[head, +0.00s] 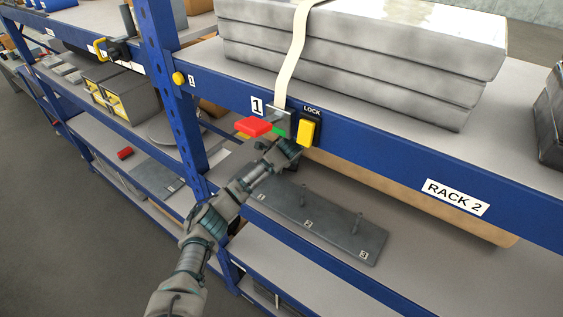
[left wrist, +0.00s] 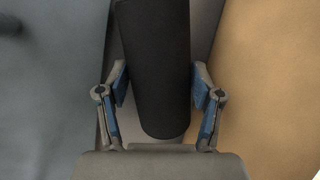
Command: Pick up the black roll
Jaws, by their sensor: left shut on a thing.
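The black roll (left wrist: 157,65) stands out in the left wrist view as a dark cylinder with a rounded end. It lies between the two blue-padded fingers of my left gripper (left wrist: 160,82), which is shut on it. In the head view my left gripper (head: 290,150) is at the front beam of the rack, just below the yellow lock block. There the black roll is hidden, or too dark to pick out, behind my wrist and the beam. My right gripper is in neither view.
A long tan roll (head: 420,195) lies under the upper shelf, close on the gripper's right. A grey plate (head: 320,222) with pegs is below. The blue beam (head: 390,165) carries a red handle (head: 253,127) and yellow lock block (head: 307,132). Grey slabs (head: 350,60) lie above.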

